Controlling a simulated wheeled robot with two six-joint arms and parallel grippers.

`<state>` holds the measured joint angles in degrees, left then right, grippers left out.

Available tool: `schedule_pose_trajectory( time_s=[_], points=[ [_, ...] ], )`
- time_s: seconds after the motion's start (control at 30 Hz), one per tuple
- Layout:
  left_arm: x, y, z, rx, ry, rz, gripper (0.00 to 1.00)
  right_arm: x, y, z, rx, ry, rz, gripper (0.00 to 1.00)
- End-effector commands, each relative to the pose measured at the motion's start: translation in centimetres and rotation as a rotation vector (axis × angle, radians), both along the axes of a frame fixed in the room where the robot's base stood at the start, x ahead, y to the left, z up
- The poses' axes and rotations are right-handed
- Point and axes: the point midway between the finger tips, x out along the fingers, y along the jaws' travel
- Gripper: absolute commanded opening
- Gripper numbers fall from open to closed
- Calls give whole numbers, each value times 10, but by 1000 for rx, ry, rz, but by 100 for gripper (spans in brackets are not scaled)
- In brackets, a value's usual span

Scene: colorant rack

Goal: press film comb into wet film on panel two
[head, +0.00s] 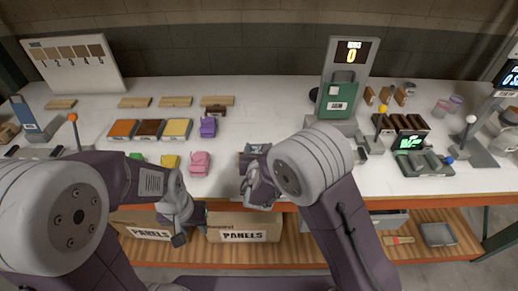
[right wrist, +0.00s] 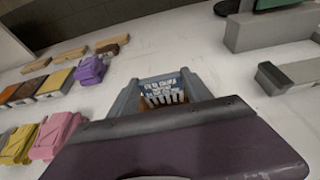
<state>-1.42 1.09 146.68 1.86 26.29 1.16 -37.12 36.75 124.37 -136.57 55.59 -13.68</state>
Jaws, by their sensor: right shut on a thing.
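My right gripper (head: 257,165) is near the table's front edge, right of the pink block. In the right wrist view its jaws (right wrist: 163,98) are shut on a small blue-grey piece with white lettering and pale teeth, the film comb (right wrist: 166,86). Something tan shows behind the teeth; I cannot tell whether the comb touches it. Orange (head: 124,129), dark brown (head: 149,129) and yellow (head: 176,129) pieces lie in a row to the left. I cannot tell which piece is panel two. My left gripper (head: 181,232) hangs in front of the table edge; its jaw opening is unclear.
Purple (head: 208,127), pink (head: 200,162) and yellow (head: 170,162) blocks stand left of my right gripper. Wooden strips (head: 175,101) lie behind. A grey display stand (head: 342,85) is at the back right. The white table (head: 265,105) is clear between. Boxes marked PANELS (head: 243,229) sit below.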

Motion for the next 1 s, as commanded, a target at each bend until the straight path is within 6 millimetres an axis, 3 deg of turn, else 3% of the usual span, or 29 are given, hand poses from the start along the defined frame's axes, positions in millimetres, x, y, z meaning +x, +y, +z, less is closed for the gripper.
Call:
schedule_pose_trajectory(
  time_s=[1.0],
  points=[
    [0, 0, -7, 0, 0, 0, 36, -1, 0, -4, -2, 6, 0, 17]
  ],
)
